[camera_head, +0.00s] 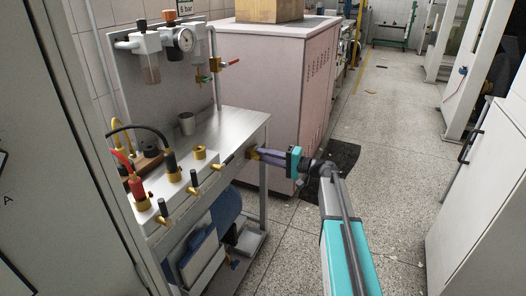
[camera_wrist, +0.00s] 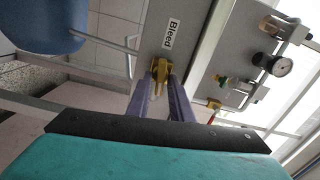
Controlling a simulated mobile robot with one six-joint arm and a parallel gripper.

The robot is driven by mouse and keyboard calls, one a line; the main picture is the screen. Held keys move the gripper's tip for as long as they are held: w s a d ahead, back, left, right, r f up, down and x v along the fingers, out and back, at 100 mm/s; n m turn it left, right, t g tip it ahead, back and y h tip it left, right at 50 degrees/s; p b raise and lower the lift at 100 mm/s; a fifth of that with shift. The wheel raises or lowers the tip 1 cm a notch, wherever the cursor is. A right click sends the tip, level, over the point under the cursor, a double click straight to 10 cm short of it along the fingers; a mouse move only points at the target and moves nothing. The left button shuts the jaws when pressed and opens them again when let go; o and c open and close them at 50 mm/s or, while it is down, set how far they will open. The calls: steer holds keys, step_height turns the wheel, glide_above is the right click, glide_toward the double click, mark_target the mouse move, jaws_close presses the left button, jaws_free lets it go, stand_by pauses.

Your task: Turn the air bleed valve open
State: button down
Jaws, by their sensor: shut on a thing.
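The air bleed valve is a brass fitting (camera_wrist: 160,68) with a yellow lever, set on the grey panel beside a white label reading "Bleed" (camera_wrist: 173,33). In the head view the brass valve (camera_head: 252,153) is at the right end of the bench's front panel. My gripper (camera_wrist: 164,85) has its two purple fingers on either side of the valve's lever and is shut on it. In the head view my gripper (camera_head: 264,155) reaches the valve from the right. The fingers hide part of the valve there.
Several brass valves and the red and black hose fittings (camera_head: 170,165) line the bench front to the left. A pressure gauge (camera_head: 185,40) and red-handled valve (camera_head: 230,63) are behind. A pink cabinet (camera_head: 270,90) stands close behind my gripper; the floor at right is open.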

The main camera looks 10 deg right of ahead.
steer(key=shift+w+d+m+p, duration=0.15)
steer(key=shift+m+p, duration=0.3)
steer(key=shift+m, duration=0.45)
steer(key=shift+f, duration=0.1)
steer(key=c, duration=1.8)
jaws_free()
steer(key=shift+c, duration=0.2)
